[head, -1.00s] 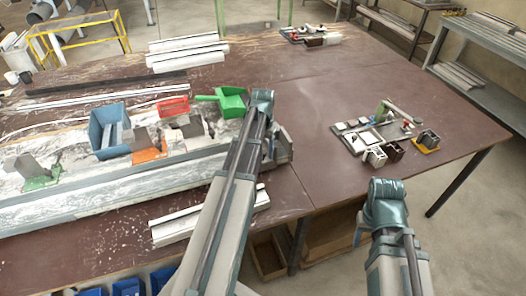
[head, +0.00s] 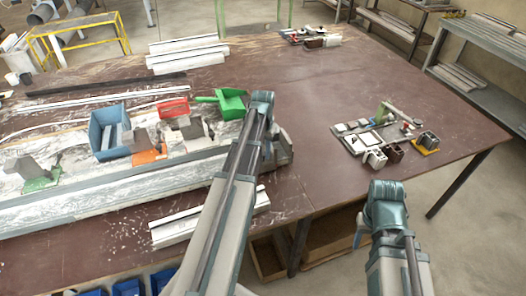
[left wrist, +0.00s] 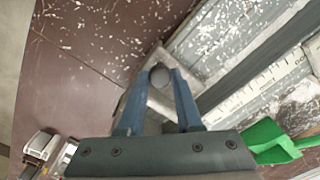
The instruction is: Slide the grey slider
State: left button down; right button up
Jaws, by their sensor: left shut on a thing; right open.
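The grey slider (head: 281,150) sits at the right end of the long pale profile rail (head: 120,192), partly hidden behind my left arm. In the left wrist view, my left gripper (left wrist: 160,78) has its two blue fingers on either side of the slider's round dark grey knob (left wrist: 160,74) and is shut on it. My right gripper (head: 359,230) hangs off the front edge of the table, apart from everything; only a sliver of a blue finger shows beside the wrist. It is open.
A short pale profile (head: 190,232) lies in front. A small tool cluster (head: 372,135) is on the right. The table between is bare.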

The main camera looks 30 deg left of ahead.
dwell(0.7)
pick_arm(q)
jog(key=s+a, duration=1.3)
jog(key=s, duration=0.3)
jog(key=s+a, duration=1.4)
jog(key=s, duration=0.1)
jog(key=s+a, duration=1.3)
jog(key=s, duration=0.3)
jog(key=shift+s+a, duration=0.25)
jog(key=shift+s, duration=0.1)
jog(key=c, duration=0.6)
grip_release()
jog(key=shift+w, duration=0.1)
notch_tip(320, 180, up, 14)
jog(key=p, duration=1.3)
jog(key=shift+f+p, duration=0.1)
jog(key=shift+p, duration=0.3)
